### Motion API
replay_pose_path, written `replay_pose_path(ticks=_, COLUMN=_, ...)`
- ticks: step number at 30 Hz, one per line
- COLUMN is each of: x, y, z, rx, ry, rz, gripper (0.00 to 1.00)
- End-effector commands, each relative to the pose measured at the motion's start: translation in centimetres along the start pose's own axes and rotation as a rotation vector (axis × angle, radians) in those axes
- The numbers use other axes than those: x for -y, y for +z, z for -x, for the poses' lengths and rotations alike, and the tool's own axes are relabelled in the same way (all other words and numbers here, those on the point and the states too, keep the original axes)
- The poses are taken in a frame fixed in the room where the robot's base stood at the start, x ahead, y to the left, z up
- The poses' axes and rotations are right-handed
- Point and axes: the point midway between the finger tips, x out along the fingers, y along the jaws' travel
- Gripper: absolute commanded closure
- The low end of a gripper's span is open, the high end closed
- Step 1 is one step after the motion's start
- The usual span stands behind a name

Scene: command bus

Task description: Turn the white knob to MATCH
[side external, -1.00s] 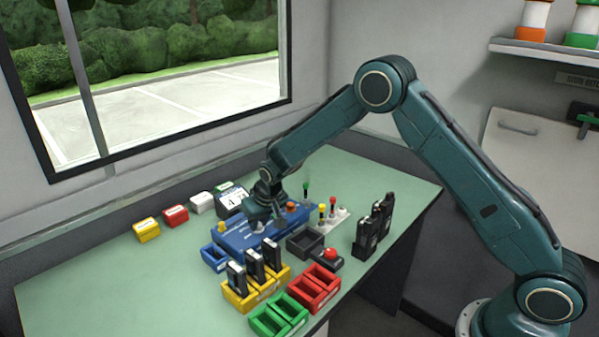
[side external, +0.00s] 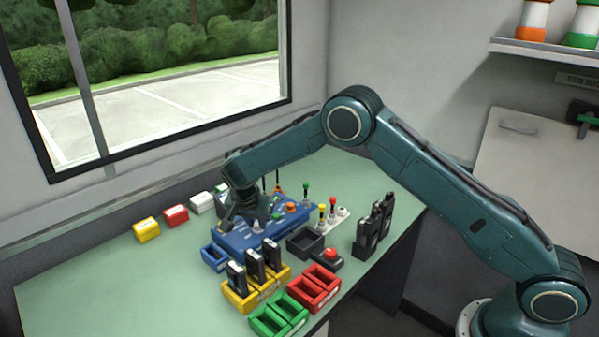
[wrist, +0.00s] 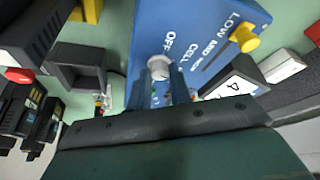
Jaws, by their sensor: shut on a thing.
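The white knob (wrist: 160,66) stands on the blue panel (wrist: 197,16), close to the printed OFF and CELL. My gripper (wrist: 165,84) is shut on the white knob, with a finger on each side of it in the wrist view. In the side external view my gripper (side external: 254,222) is low over the blue panel (side external: 275,234), tilted, and its wrist hides part of the panel. No MATCH label is readable, so I cannot tell where the knob points.
A yellow knob (wrist: 244,40) sits beside LOW on the same panel. A dark open box (side external: 305,242), yellow bins (side external: 240,297) and a red button (side external: 331,254) are nearby.

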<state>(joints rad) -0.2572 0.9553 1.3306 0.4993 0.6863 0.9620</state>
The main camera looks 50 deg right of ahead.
Motion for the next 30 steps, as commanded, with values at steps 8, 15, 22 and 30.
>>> replay_pose_path(ticks=8, x=0.28, y=0.0, z=0.0, rx=0.0, ry=0.066, rz=-0.164, gripper=1.0)
replay_pose_path(ticks=15, x=0.31, y=-0.05, z=0.03, rx=0.0, ry=0.092, rz=-0.226, gripper=1.0)
replay_pose_path(ticks=22, x=0.29, y=-0.07, z=0.02, rx=0.0, ry=0.096, rz=-0.235, gripper=1.0)
replay_pose_path(ticks=30, x=0.28, y=-0.07, z=0.01, rx=0.0, ry=0.096, rz=-0.233, gripper=0.64)
